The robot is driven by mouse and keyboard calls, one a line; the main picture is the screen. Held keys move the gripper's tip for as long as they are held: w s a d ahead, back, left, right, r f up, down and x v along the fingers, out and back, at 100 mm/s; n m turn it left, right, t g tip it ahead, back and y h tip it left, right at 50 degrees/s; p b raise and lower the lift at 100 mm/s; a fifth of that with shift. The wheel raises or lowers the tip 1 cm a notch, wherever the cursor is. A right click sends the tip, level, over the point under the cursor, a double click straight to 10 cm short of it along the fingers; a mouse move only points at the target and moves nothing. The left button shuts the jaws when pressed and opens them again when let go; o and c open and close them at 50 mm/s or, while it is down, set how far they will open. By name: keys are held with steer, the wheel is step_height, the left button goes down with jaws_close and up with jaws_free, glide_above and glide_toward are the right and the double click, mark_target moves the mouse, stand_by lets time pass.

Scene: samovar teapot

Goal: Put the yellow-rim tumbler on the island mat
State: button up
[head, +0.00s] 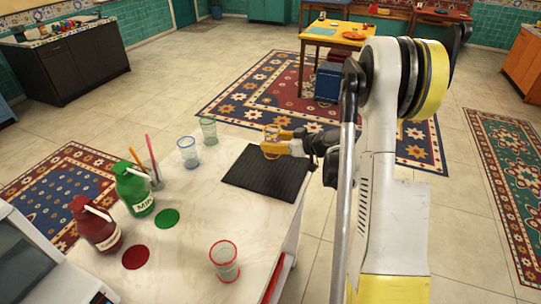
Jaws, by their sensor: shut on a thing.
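The yellow-rim tumbler (271,133) is at the far edge of the island mat, between the fingers of my gripper (273,145). My gripper comes in from the right and is shut on the tumbler, hiding much of its lower part. The island mat (262,182) is a dark ribbed rectangle on the pale island top. I cannot tell whether the tumbler's base touches the mat or is held above it.
A green-rim tumbler (208,131) and a blue-rim tumbler (188,152) stand left of the mat. A red-rim tumbler (224,262) stands at the front. Green (134,190) and red (97,230) bottles and a glass with straws (152,170) stand left. Most of the mat is bare.

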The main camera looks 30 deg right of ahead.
steer(key=shift+w+a+f, duration=0.15)
steer(key=shift+w+f, duration=0.05)
steer(key=shift+f+b, duration=0.85)
steer(key=shift+f, duration=1.05)
steer(key=shift+f, duration=0.2)
steer(key=o, duration=1.3)
steer(key=shift+r, duration=0.1)
